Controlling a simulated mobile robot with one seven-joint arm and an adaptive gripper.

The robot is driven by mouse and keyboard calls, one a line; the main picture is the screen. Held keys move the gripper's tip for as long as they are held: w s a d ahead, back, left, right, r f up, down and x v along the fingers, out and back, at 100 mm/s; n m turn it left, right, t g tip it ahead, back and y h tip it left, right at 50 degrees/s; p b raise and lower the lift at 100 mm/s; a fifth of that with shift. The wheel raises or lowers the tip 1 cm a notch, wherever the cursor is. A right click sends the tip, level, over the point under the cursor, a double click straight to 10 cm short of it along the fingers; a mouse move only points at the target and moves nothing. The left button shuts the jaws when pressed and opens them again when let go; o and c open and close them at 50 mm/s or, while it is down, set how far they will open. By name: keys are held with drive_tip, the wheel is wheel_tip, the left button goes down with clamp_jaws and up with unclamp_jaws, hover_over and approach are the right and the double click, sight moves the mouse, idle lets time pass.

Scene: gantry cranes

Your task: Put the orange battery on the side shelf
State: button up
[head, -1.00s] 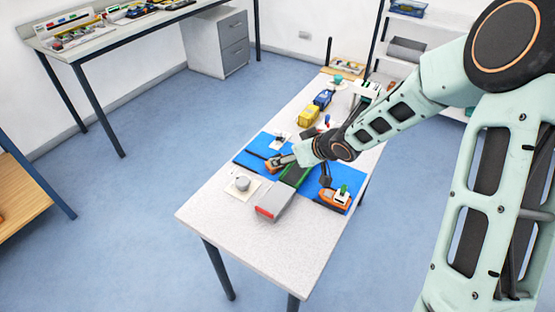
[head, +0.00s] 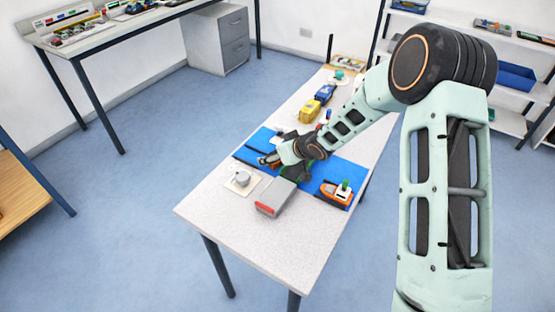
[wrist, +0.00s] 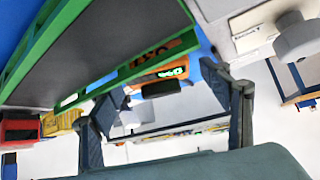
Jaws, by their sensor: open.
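In the wrist view an orange block (wrist: 165,60) with black parts and a small lit green marking shows beyond a green girder (wrist: 100,55). It may be the orange battery; I cannot be sure. My gripper (wrist: 165,118) is open with nothing clearly between its fingers, and the block appears beyond them. In the head view my gripper (head: 268,160) is low over the left end of the blue mat (head: 250,148), and its fingertips are too small to make out. A low wooden shelf (head: 22,188) stands at the left edge; whether it is the side shelf I cannot tell.
The white table (head: 235,225) holds a grey box (head: 275,198) with a red end, a grey knob on a pale plate (head: 242,181), an orange vehicle (head: 335,194), and yellow (head: 310,111) and blue (head: 325,94) blocks. White shelves (head: 510,120) stand at the back right.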

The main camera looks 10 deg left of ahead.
drive_tip(key=shift+c, duration=0.6)
drive_tip(key=c, duration=1.4)
